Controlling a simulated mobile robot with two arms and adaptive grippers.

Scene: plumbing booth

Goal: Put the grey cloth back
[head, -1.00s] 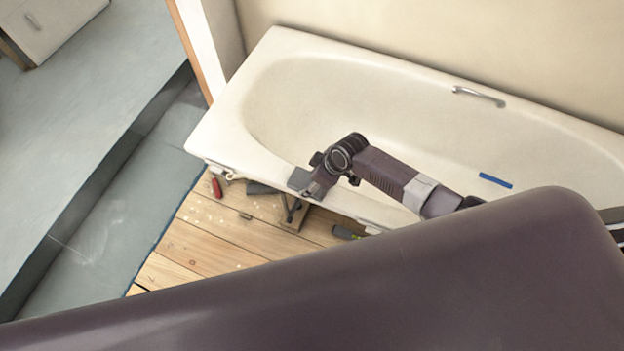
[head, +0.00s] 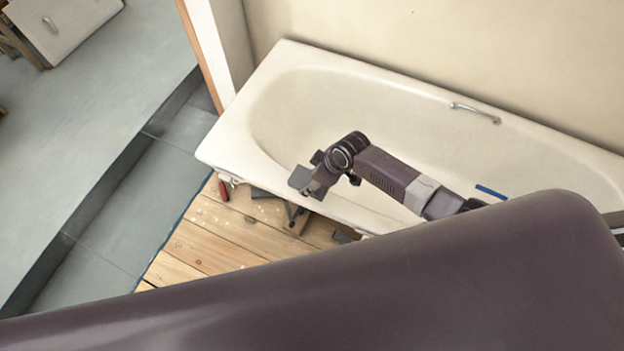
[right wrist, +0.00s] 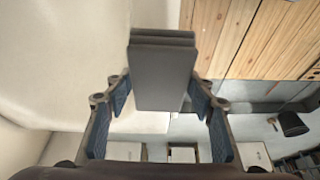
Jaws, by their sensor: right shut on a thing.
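The grey cloth (head: 299,179) is a flat, folded pad with several layers. It juts from my right gripper (head: 311,188), which is shut on it over the near rim of the bathtub. In the right wrist view the cloth (right wrist: 162,72) lies between the two fingers of the right gripper (right wrist: 160,100), its layered end facing away from the wrist. My left gripper is not in view. A large dark part of my own body hides the lower part of the head view.
The white bathtub (head: 236,135) stands along the wall, with a blue strip (head: 490,192) by its near side. Wooden boards (head: 205,236) in front of it carry a red tool (head: 223,191) and dark items. A grey floor lies left, with a cabinet (head: 62,27) at the back.

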